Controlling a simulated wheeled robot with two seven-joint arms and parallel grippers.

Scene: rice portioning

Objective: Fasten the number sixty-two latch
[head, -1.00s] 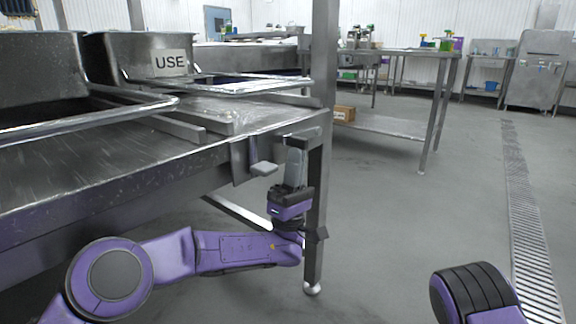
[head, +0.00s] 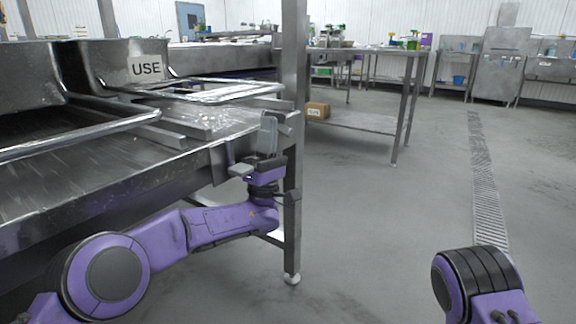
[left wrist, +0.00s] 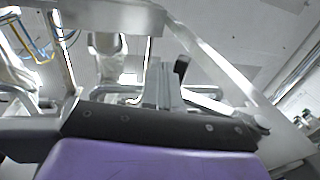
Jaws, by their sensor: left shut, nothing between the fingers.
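My left gripper (head: 268,128) is shut and empty, its grey fingers pointing up beside the near corner of the steel table (head: 110,185). In the left wrist view its fingers (left wrist: 163,88) stand close together above the dark palm. A flat bracket plate (head: 220,162) hangs from the table edge, with a pale grey tab (head: 240,169) sticking out just left of the gripper. Whether this tab is the latch, I cannot tell; no number is readable. Contact between gripper and table is unclear. My right gripper is outside the views.
A steel post (head: 293,200) stands right behind my left gripper. The floor (head: 385,220) to the right is open, with a drain grate (head: 485,195).

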